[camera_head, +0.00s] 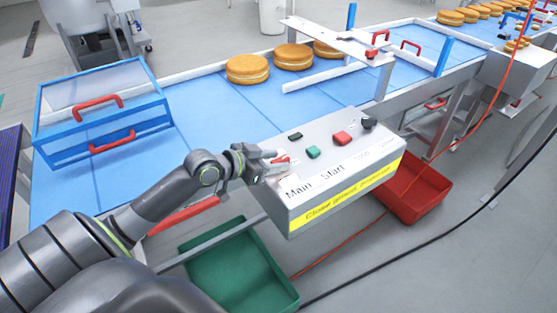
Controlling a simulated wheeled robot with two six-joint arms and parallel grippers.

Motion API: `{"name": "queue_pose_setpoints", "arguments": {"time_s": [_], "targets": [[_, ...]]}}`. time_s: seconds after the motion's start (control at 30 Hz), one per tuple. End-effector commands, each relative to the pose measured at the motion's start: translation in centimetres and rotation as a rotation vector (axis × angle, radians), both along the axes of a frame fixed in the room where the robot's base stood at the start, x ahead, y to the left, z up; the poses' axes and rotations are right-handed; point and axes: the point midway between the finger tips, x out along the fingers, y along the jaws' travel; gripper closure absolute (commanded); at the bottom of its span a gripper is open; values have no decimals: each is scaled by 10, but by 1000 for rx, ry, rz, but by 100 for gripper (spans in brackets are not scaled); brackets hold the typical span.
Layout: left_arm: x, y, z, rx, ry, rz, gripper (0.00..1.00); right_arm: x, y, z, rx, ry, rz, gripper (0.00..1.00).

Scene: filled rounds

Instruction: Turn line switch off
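A light grey control box (376,155) stands at the near side of the blue conveyor. Its sloped top bears a small black part (295,136), a green button (312,152), a red button (343,138) and a black knob (369,123). The labels "Main" and "Start" can be read; the others are faint. My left gripper (277,161) is at the left end of the box top, by "Main". A small red part (282,160) shows at its fingertips; the gripper partly hides it. I cannot tell whether the fingers are closed on it. My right gripper is not in view.
Filled rounds (293,57) lie on the blue conveyor (205,130) behind the box. A blue-framed guard with red handles (98,101) stands at the left. A green crate (240,262) and a red crate (412,190) are on the floor. Red and black cables (400,250) run at right.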

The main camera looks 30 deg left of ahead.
Motion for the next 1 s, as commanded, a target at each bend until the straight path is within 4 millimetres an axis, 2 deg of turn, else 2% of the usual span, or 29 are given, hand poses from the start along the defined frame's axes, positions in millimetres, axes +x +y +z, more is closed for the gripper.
{"name": "queue_pose_setpoints", "arguments": {"time_s": [0.2,0.5,0.8,1.0], "targets": [[11,-5,-5,0,0,-1,60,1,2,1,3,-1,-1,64],[12,-6,-6,1,1,-2,60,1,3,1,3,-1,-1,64],[12,-6,-6,0,1,-2,98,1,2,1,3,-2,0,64],[12,-6,-5,-1,1,2,100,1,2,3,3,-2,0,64]]}}
